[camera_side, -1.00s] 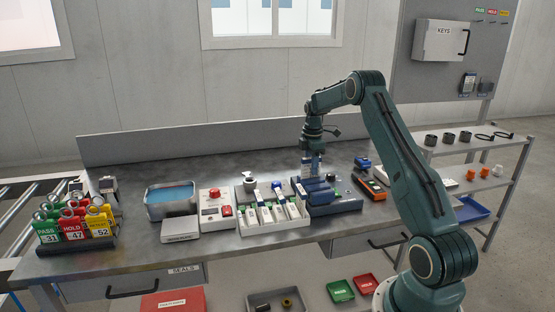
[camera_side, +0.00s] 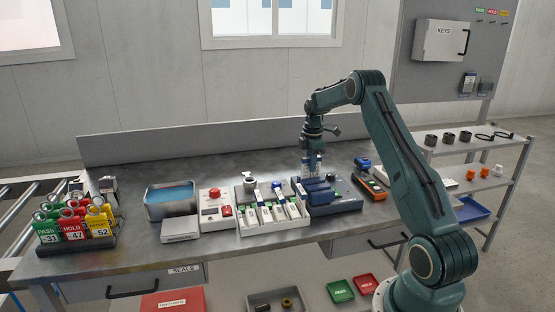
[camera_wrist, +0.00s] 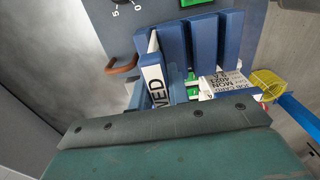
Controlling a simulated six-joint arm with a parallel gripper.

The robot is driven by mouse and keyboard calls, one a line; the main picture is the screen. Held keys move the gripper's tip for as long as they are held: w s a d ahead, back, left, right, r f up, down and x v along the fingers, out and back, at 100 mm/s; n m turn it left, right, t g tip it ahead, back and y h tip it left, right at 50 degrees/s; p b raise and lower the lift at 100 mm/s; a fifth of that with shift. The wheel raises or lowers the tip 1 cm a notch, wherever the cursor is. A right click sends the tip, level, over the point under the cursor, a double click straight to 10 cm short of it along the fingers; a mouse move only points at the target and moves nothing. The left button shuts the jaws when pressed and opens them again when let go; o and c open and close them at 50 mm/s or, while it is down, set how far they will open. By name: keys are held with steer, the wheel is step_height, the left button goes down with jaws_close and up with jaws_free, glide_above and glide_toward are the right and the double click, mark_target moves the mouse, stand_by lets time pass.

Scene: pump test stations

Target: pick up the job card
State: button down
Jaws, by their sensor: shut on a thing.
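My gripper (camera_side: 313,167) points down over the blue slotted unit (camera_side: 334,203), at the right part of the bench. It is shut on what appears to be the job card, whose white and blue shows small between the fingers in the side view. In the wrist view a white job card (camera_wrist: 228,84) printed "JOB CARD MON" shows just beyond the dark edge of my wrist housing, which hides the fingertips.
A white rack (camera_side: 262,220) of upright pieces stands close to the left of the unit. A white box with a red button (camera_side: 216,210) is further left. An orange-and-black device (camera_side: 372,187) lies to the right. The bench's back middle is clear.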

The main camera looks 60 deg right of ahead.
step_height(320, 180, up, 20)
steer(key=shift+f, duration=0.15)
stand_by(0.5)
stand_by(0.6)
steer(key=w+a+f+m, duration=0.2)
steer(key=w+a, duration=0.4)
steer(key=a, duration=0.3)
steer(key=w+a+f+m, duration=0.2)
steer(key=w+a, duration=0.3)
steer(key=a, duration=0.5)
steer(key=w+a+f+m, duration=0.1)
steer(key=a+f+m, duration=0.15)
steer(key=a, duration=0.85)
steer(key=w+a+f+m, duration=0.1)
steer(key=a+f+m, duration=0.15)
steer(key=a, duration=0.95)
steer(key=s+d+r+n, duration=0.1)
steer(key=d+r+n, duration=0.1)
steer(key=d, duration=0.9)
steer(key=d+r+n, duration=0.2)
steer(key=d+r, duration=0.1)
steer(key=d, duration=0.8)
steer(key=s+d+r+n, duration=0.2)
steer(key=s+d, duration=0.4)
steer(key=d, duration=0.4)
steer(key=s+d+r+n, duration=0.2)
steer(key=s+d, duration=0.4)
steer(key=d, duration=0.4)
steer(key=shift+n, duration=0.5)
